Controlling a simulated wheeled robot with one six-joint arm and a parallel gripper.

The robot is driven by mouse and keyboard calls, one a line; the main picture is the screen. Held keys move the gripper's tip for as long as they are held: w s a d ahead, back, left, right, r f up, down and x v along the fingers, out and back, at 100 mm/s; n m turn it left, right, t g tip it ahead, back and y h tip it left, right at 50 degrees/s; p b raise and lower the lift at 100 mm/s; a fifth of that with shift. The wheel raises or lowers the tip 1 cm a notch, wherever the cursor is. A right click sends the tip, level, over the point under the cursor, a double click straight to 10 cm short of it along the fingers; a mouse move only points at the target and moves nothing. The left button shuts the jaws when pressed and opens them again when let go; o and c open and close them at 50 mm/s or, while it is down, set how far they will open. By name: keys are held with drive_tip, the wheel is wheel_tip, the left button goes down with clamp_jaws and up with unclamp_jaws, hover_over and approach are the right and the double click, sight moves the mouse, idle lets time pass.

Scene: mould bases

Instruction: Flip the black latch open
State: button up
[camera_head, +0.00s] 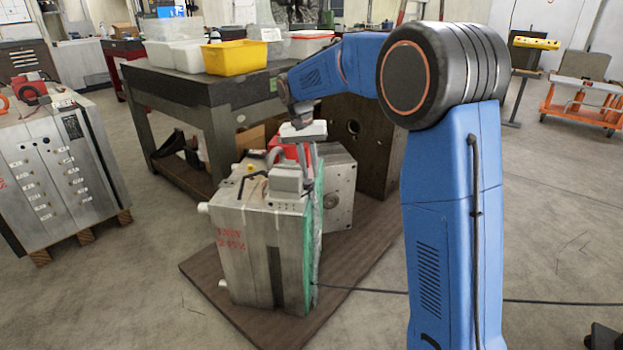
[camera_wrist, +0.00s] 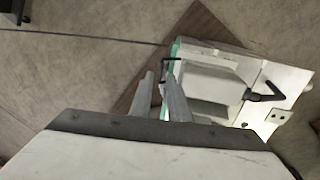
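A grey mould base (camera_head: 235,245) with a green edge stands on a brown board; its top shows in the wrist view (camera_wrist: 215,95). A black lever-like latch (camera_wrist: 265,96) lies on its top, at the right in the wrist view; it shows small in the head view (camera_head: 241,189). A thin black bracket (camera_wrist: 170,60) sits at the green edge, close to the tip of my right finger; I cannot tell if they touch. My gripper (camera_wrist: 161,82) is open, with a gap between the fingers, above the green edge. In the head view my gripper (camera_head: 312,158) points down.
A grey block (camera_head: 287,180) sits on top of the mould base beside my gripper. Another mould part (camera_head: 340,195) and a dark box stand behind. A workbench (camera_head: 220,100) with a yellow bin (camera_head: 235,57) is at the back. The brown board (camera_head: 345,265) is bare at right.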

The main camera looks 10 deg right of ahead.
sight(313, 185)
drive_tip(key=shift+s+d+f, duration=0.1)
drive_tip(key=shift+d+f, duration=0.05)
drive_tip(key=shift+f, duration=0.75)
drive_tip(key=shift+d+f, duration=0.1)
drive_tip(key=shift+f, duration=0.8)
drive_tip(key=shift+c, duration=0.2)
clamp_jaws()
drive_tip(key=shift+d, duration=0.1)
drive_tip(key=shift+s+d+f+t+y, duration=0.25)
drive_tip(key=shift+d+f+t+y, duration=0.3)
drive_tip(key=shift+y, duration=0.75)
drive_tip(key=shift+s+d+f+t+y, duration=0.25)
drive_tip(key=shift+d+f+t+y, duration=0.35)
drive_tip(key=shift+y, duration=0.7)
drive_tip(key=shift+s+d+f+t+y, duration=0.35)
drive_tip(key=shift+f+t+y, duration=0.3)
drive_tip(key=shift+y, duration=0.65)
